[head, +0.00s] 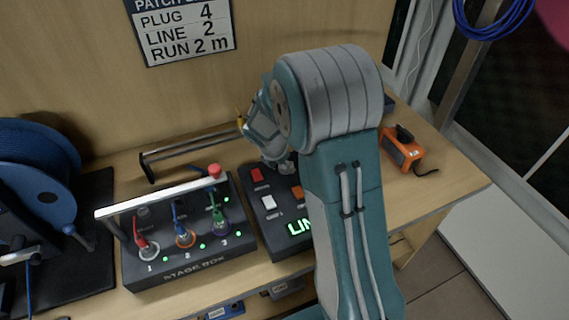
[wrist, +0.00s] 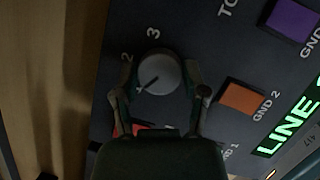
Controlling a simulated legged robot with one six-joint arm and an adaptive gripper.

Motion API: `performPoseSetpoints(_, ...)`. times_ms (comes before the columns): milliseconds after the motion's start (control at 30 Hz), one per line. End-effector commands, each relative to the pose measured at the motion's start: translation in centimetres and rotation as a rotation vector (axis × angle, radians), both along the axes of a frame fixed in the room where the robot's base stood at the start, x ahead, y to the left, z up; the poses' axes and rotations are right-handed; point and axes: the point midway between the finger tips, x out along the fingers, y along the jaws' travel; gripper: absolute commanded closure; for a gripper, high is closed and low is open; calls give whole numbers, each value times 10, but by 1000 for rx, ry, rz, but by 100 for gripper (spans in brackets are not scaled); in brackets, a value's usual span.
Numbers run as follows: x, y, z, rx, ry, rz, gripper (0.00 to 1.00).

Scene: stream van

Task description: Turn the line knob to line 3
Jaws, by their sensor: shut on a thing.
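The line knob (wrist: 160,73) is a round grey dial on the dark line box (head: 264,237). In the wrist view its dark pointer mark points to the lower left, away from the printed 2 and 3 at its upper left and top. My gripper (wrist: 160,88) has one finger on each side of the knob and is shut on it. In the head view my gripper (head: 280,164) is at the back of the line box, and my arm hides the knob and part of the lit green display, where "LIN" shows.
The stage box (head: 190,266), with several coloured plugs and a white handle bar, stands just left of the line box. A cable reel (head: 40,165) is at the far left. An orange device (head: 401,152) lies at the right. The wall card (head: 184,32) reads plug 4, line 2, run 2 m.

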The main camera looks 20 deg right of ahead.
Motion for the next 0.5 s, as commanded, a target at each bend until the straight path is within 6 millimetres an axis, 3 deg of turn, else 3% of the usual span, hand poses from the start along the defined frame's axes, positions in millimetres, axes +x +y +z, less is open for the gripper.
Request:
performPoseSetpoints(267, 1, 1, -1, 1, 0, -35, 91)
performPoseSetpoints(500, 2, 1, -2, 2, -1, -171, 91)
